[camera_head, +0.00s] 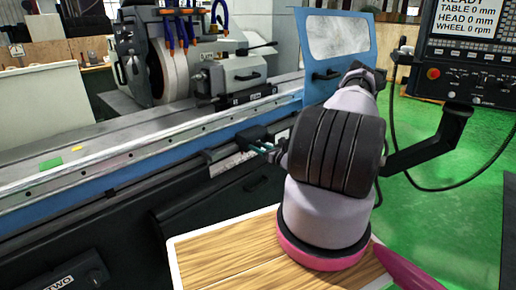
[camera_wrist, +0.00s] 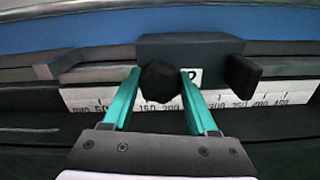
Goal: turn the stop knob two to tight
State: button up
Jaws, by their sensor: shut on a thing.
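The stop knob (camera_wrist: 161,82) is a dark, faceted knob on the front of a black stop block (camera_wrist: 190,45), seen in the wrist view. My gripper (camera_wrist: 160,84) has two teal fingers, one on each side of the knob, shut on it. In the head view my gripper (camera_head: 262,147) reaches the rail on the machine's front; the knob itself is too small and hidden to make out there. A white label with a partly covered dark figure shows beside the right finger. Whether the knob is tight cannot be told.
A white scale (camera_wrist: 280,95) with numbers runs along the rail below the block. A smaller dark block (camera_wrist: 58,63) sits at the left. The grinder table (camera_head: 120,135) stretches above the rail. A control panel (camera_head: 468,50) hangs at the right, over green floor.

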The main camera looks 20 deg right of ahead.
jog(key=m, duration=0.3)
jog(key=shift+m, duration=0.4)
jog(key=m, duration=0.3)
jog(key=shift+f, duration=0.1)
jog(key=m, duration=0.7)
jog(key=shift+d+f, duration=0.1)
jog(key=shift+d, duration=0.05)
jog(key=shift+m, duration=0.3)
jog(key=o, duration=1.4)
jog(key=v, duration=1)
jog(key=shift+s+d, duration=0.15)
jog(key=shift+s, duration=0.25)
